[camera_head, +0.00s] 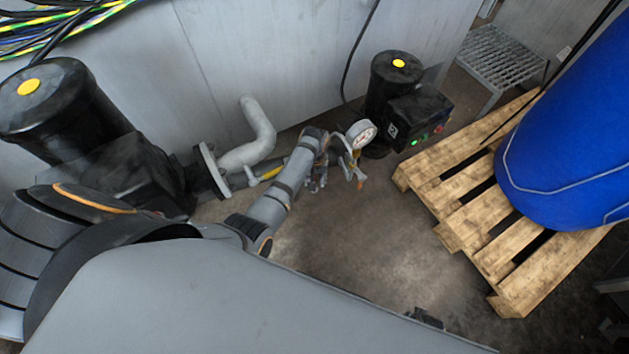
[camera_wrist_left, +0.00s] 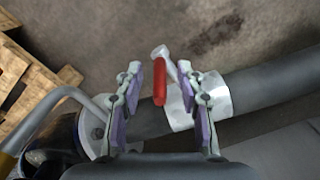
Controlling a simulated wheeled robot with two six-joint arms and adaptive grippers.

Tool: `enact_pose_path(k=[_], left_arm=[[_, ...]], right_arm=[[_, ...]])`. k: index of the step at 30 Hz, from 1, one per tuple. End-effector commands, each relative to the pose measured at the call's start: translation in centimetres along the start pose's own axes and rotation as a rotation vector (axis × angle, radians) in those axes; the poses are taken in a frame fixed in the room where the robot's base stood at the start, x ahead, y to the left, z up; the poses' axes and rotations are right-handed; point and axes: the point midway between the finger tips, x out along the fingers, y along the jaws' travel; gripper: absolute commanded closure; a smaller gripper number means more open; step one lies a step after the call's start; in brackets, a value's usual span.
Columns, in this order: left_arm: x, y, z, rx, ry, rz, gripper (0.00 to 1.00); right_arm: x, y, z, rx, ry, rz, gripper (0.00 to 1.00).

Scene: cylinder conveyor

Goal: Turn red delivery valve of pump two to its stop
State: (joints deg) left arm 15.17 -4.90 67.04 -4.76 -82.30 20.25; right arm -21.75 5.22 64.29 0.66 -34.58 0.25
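Pump two (camera_head: 392,85) is a black motor with a yellow cap and a box marked 2, at the back centre of the head view. In the left wrist view a red valve handle (camera_wrist_left: 160,82) sits at a pale fitting on a grey pipe (camera_wrist_left: 270,85). Contact cannot be told. In the head view the handle is mostly hidden by the gripper. My right gripper is not in view.
Another black pump (camera_head: 50,100) and a bent grey pipe (camera_head: 250,145) are at left. A wooden pallet (camera_head: 460,190) with a blue drum (camera_head: 575,130) is at right. Bare floor lies between.

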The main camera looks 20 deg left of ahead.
Motion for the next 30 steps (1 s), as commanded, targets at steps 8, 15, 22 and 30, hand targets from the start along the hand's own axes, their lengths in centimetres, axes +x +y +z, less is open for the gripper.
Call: enact_pose_path(k=[8, 15, 22, 30], left_arm=[[0.0, 0.0, 0.0, 0.0, 0.001, 0.0, 0.66], [0.0, 0.0, 0.0, 0.0, 0.0, 0.0, 0.98], [0.0, 0.0, 0.0, 0.0, 0.0, 0.0, 1.0], [-0.3, -0.4, 0.3, 0.002, 0.019, 0.031, 1.0]], right_arm=[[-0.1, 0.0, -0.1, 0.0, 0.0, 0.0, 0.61], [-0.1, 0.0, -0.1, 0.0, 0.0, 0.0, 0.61], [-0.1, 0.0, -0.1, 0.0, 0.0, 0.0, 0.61], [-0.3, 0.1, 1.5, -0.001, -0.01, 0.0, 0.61]])
